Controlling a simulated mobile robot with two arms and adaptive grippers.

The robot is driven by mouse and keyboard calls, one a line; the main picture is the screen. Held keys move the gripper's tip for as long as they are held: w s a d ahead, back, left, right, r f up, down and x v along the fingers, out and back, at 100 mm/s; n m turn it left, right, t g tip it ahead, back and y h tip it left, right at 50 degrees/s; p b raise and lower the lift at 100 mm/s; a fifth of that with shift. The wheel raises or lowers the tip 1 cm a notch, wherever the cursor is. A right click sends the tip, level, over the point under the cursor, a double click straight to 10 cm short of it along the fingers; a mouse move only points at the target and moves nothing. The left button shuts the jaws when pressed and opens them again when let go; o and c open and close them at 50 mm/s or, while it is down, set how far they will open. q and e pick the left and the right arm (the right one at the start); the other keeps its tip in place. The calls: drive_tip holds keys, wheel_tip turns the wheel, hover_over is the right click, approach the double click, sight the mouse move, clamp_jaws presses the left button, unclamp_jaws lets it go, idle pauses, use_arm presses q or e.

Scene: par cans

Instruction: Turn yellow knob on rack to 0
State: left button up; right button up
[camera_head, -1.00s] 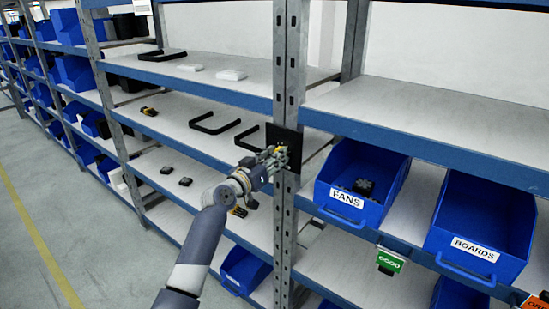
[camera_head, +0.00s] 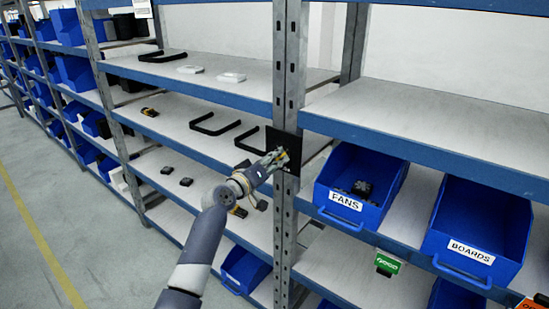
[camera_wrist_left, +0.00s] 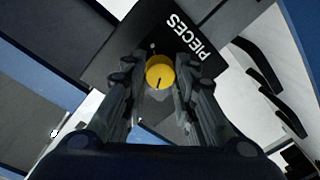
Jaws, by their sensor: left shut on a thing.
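The yellow knob (camera_wrist_left: 160,73) sits on a black panel (camera_wrist_left: 120,50) with the white word "PIECES" in the left wrist view. A dark pointer line shows on the knob's face. In the head view the black panel (camera_head: 271,139) is fixed to the rack's upright post, and the knob (camera_head: 284,157) is mostly hidden by my gripper. My left gripper (camera_head: 278,157) is at the panel. In the left wrist view my left gripper (camera_wrist_left: 160,78) has its fingers on both sides of the knob, shut on it. Any scale marks around the knob are too small to read. My right gripper is not in view.
The metal upright (camera_head: 287,80) stands beside the gripper, with blue shelf edges on both sides. A blue FANS bin (camera_head: 345,212) and a blue BOARDS bin (camera_head: 470,257) stand to the right. Black handles (camera_head: 214,124) lie on the shelf to the left.

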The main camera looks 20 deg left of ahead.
use_arm(q)
drive_tip(key=shift+a+n+g+h+p, duration=0.25)
drive_tip(key=shift+n+p, duration=1.55)
drive_tip(key=shift+n, duration=2.5)
drive_tip(key=shift+d+n+g+h+p, duration=0.15)
drive_tip(key=shift+n+h+p, duration=0.3)
drive_tip(key=shift+n+p, duration=2.6)
drive_tip(key=n+b, duration=0.2)
drive_tip(key=shift+n, duration=0.35)
drive_tip(key=o, duration=1.1)
drive_tip(key=shift+r, duration=0.1)
drive_tip(key=v, duration=1.2)
